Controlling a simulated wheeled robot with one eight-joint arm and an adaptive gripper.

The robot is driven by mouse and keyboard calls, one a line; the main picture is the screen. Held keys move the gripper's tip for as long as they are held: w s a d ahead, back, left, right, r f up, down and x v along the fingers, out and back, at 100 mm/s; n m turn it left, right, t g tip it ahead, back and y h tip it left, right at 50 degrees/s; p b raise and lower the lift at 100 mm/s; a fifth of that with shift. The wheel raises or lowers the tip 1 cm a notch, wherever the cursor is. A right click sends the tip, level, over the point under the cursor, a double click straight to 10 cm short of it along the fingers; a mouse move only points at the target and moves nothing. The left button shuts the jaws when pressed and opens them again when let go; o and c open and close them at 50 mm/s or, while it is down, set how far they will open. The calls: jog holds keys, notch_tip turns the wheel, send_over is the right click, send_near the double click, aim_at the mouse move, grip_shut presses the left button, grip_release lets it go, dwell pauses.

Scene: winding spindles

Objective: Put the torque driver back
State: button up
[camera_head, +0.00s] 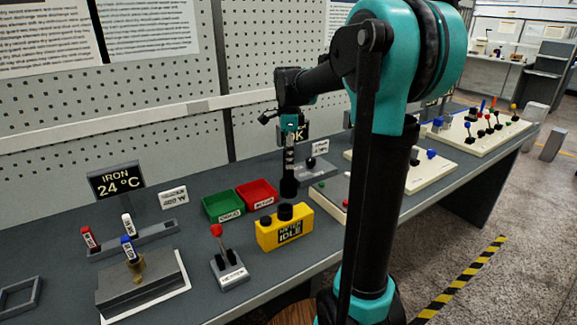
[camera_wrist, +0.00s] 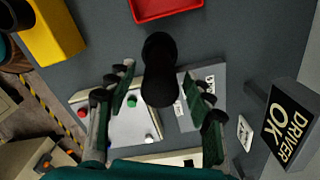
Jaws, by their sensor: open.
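My gripper (camera_head: 289,163) points straight down above the bench, behind the yellow box. In the wrist view its two fingers (camera_wrist: 160,92) stand apart. A thick black cylinder, which looks like the torque driver (camera_wrist: 160,65), sits between and beyond them, with a gap on both sides. In the head view its dark end (camera_head: 289,187) shows just below the fingers. A grey base (camera_wrist: 186,115) with a label lies beside it in the wrist view, near a sign (camera_wrist: 285,132) reading "DRIVER OK". Whether the driver rests on anything is hidden.
The yellow box (camera_head: 284,233), reading "IDLE", stands in front. Green (camera_head: 223,205) and red (camera_head: 258,194) trays lie left of my gripper. A red-topped stand (camera_head: 229,268) and the iron sign (camera_head: 117,181) are further left. Pale boards (camera_head: 481,133) with pegs lie right.

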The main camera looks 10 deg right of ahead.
notch_tip(320, 180, up, 8)
jog(key=shift+r, duration=0.1)
dwell(0.4)
